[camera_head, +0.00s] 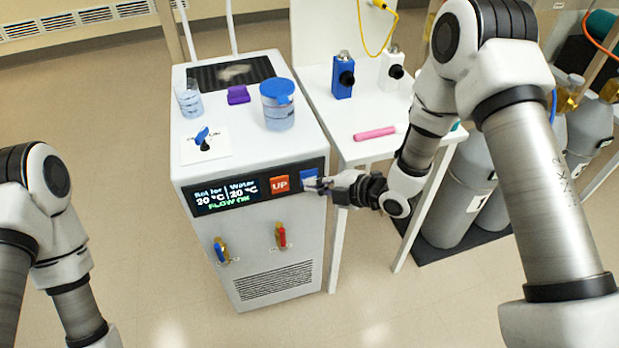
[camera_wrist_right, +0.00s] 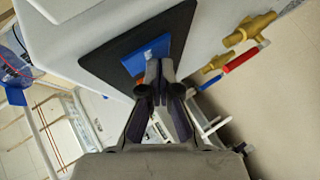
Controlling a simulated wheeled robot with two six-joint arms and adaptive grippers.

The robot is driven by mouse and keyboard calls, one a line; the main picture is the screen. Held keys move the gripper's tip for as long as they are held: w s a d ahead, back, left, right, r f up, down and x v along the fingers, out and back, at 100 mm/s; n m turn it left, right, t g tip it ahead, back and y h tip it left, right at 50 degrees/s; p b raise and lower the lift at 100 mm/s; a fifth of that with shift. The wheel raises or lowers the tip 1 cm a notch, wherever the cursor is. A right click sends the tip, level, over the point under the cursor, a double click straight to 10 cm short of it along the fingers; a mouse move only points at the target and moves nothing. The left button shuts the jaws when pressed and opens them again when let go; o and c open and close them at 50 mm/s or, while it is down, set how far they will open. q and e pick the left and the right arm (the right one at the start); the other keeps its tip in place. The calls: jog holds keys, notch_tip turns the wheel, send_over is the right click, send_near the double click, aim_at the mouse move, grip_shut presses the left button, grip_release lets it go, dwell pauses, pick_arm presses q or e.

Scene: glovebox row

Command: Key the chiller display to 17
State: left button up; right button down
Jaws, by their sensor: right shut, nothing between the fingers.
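The white chiller (camera_head: 262,235) stands on the floor with a black front panel. Its display (camera_head: 226,197) reads "20 °C" on the left, under a label that looks like "Set", and "20 °C" under "Water", with green "FLOW ON" below. An orange key marked "UP" (camera_head: 280,185) is right of the display. A blue key (camera_head: 309,177) is right of that, its label hidden by my gripper. My right gripper (camera_head: 318,184) is shut and empty, its fingertips at the blue key. In the right wrist view the fingertips overlap the blue key (camera_wrist_right: 147,55); contact is unclear. My left gripper is out of view.
Two valves, blue-handled (camera_head: 221,251) and red-handled (camera_head: 281,236), project below the panel. A blue-lidded jar (camera_head: 278,105), beaker (camera_head: 189,101) and purple block (camera_head: 238,95) stand on top. A white table (camera_head: 365,148) with a pink tube (camera_head: 374,134) adjoins; grey cylinders (camera_head: 455,205) stand right.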

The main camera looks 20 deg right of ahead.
jog(key=shift+w, duration=0.15)
dwell(0.3)
jog(key=shift+s, duration=0.85)
jog(key=shift+s+d, duration=0.1)
jog(key=shift+s, duration=2.4)
jog(key=s+b, duration=0.3)
jog(key=b, duration=0.4)
jog(key=shift+s, duration=0.4)
